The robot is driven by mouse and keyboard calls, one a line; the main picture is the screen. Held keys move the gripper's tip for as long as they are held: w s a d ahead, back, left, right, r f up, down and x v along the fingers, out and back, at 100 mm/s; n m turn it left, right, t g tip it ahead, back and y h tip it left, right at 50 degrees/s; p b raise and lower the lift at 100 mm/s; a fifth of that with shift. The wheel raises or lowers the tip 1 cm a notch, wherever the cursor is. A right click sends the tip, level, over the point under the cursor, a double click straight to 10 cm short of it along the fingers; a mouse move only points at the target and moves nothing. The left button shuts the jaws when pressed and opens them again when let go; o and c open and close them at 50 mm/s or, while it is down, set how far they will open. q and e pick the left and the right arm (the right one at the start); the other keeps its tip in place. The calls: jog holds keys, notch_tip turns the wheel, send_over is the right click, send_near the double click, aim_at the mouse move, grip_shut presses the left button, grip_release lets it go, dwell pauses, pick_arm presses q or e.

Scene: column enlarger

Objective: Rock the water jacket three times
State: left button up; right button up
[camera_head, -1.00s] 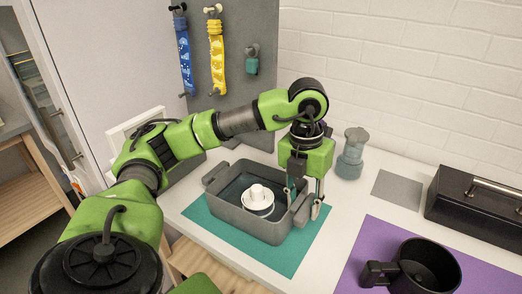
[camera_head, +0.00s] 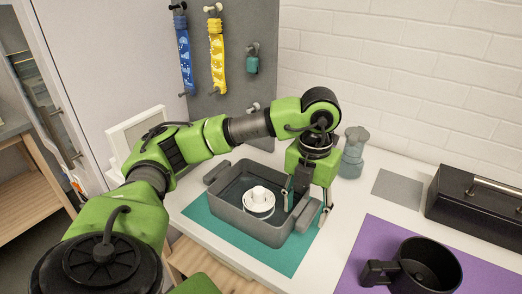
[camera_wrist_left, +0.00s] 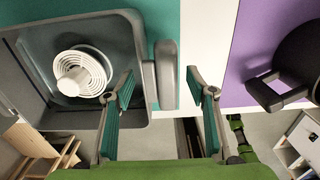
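The water jacket looks to be the grey open tub (camera_head: 232,213), standing on a teal mat (camera_head: 205,225). A white round part with a central stem (camera_head: 259,200) sits inside it. The tub's right handle (camera_head: 308,221) also shows in the left wrist view (camera_wrist_left: 166,75). My left gripper (camera_head: 307,205) points down at this handle. In the left wrist view its fingers (camera_wrist_left: 164,108) are spread wide, one on the tub side and one on the outer side, with the handle between them and no visible grip. My right gripper is not in view.
A purple mat (camera_head: 360,235) with a black handled vessel (camera_head: 425,268) lies at right. A black box (camera_head: 480,205), a grey sheet (camera_head: 398,189) and a bluish clear bottle (camera_head: 352,155) stand behind. Blue and yellow straps (camera_head: 217,60) hang on the rear panel.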

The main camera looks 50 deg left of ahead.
pick_arm(q)
jog(key=shift+f, duration=0.1)
jog(key=shift+r, duration=0.25)
dwell(0.3)
jog(key=shift+r+p, duration=2.85)
jog(key=shift+r, duration=1)
jog(key=shift+r, duration=0.1)
notch_tip(320, 180, up, 12)
